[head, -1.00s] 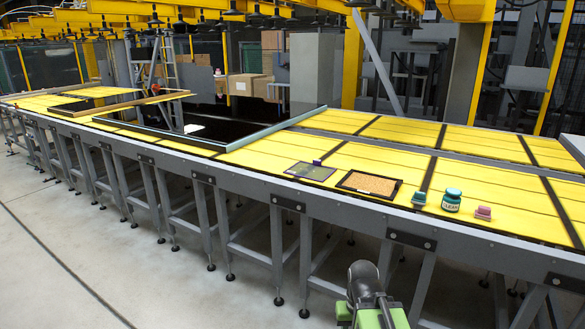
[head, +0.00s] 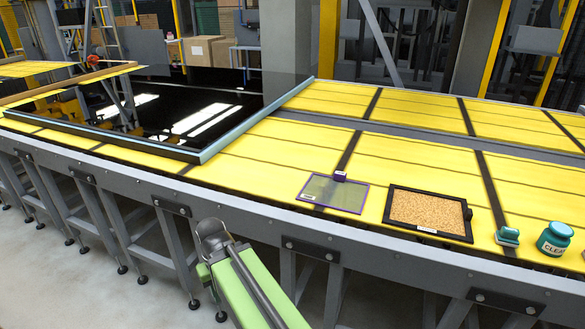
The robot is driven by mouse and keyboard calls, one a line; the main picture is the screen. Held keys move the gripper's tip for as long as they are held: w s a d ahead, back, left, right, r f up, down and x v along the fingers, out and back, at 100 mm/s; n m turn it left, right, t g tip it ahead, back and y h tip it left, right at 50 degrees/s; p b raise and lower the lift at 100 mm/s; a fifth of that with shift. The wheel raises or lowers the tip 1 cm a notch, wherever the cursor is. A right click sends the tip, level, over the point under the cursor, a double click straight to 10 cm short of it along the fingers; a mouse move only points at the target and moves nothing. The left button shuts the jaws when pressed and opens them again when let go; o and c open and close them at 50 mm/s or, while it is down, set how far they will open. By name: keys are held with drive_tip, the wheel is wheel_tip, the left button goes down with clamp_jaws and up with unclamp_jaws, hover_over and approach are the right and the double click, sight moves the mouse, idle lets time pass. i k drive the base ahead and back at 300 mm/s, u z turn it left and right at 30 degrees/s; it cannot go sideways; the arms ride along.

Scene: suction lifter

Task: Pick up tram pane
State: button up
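A small greyish see-through pane with a purple edge (head: 333,194) lies flat on the yellow table; a small purple block (head: 340,176) sits at its far edge. A much larger dark glass pane (head: 175,112) with a pale blue-grey edge lies at the left; nothing legible shows which one is the tram pane. My gripper (head: 211,232) is at the end of my green arm, in front of the table's near edge, left of and nearer than the small pane. It appears apart from both panes. Its fingers are too unclear to tell open from shut.
A black-framed cork board (head: 428,208) lies right of the small pane. A teal block-like item (head: 508,236) and a teal-lidded jar (head: 554,240) stand farther right. The grey table rail (head: 300,232) runs along the front. Yellow table behind the small pane is clear.

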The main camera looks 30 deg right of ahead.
sight(338, 193)
drive_tip(key=i, duration=1.15)
drive_tip(key=z, duration=0.05)
